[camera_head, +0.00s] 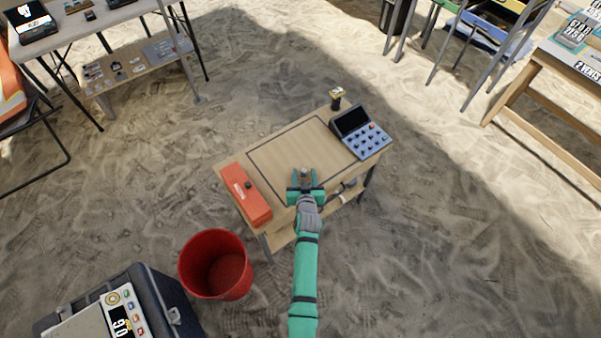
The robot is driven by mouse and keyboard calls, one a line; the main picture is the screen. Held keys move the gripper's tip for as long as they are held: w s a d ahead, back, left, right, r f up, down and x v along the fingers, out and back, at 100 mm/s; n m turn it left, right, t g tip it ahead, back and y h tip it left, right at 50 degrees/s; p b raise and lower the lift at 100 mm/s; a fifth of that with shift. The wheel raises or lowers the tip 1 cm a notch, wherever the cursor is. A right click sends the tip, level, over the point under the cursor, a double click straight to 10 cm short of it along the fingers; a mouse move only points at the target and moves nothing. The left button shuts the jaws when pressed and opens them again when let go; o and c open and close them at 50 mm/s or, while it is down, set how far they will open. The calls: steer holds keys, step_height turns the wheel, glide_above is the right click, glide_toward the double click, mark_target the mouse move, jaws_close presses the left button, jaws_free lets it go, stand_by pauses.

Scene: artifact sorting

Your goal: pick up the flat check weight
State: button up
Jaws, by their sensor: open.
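My gripper (305,174) is teal and hangs over the front part of a small wooden bench (285,152), fingers pointing toward the back. Its two fingers are apart, one on each side of a small dark grey piece (305,170). This piece may be the flat check weight, but it is too small to be sure. I cannot tell whether the fingers touch it. The gripper's body and my arm hide part of the bench's front edge.
An orange box (244,196) lies at the bench's left, and a keypad device (361,132) stands at its right. A red bucket (215,264) and dark case (165,300) stand on the sand lower left.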

steer(key=shift+c, duration=0.3)
jaws_close()
steer(key=shift+r, duration=0.1)
